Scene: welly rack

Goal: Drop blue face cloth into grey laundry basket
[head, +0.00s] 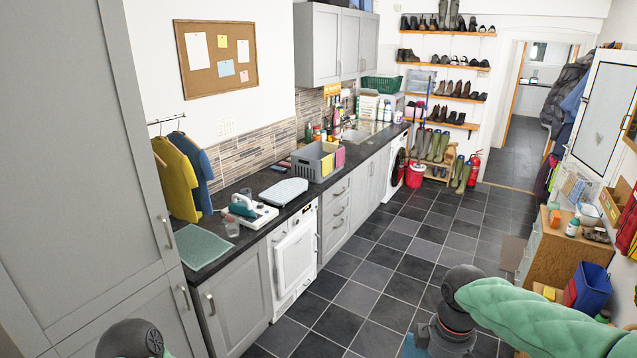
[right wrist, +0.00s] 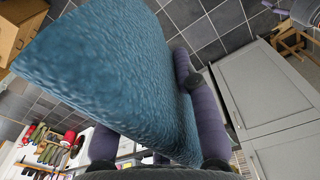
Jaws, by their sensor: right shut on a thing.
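The blue face cloth (right wrist: 110,75) hangs in my right gripper (right wrist: 165,115). It spreads across much of the right wrist view and hides part of one finger. A small corner of it (head: 411,346) shows in the head view at the bottom, beside my right wrist. The right gripper is shut on the cloth, above the floor. The grey laundry basket (head: 304,168) stands on the dark counter, with yellow and purple pieces at its right side. The right gripper is well apart from it, nearer and to the right. Only part of my left arm shows at bottom left; its gripper is out of view.
The tiled floor is open in the middle. A wooden cabinet (head: 545,258) and a blue bin (head: 590,287) stand at right.

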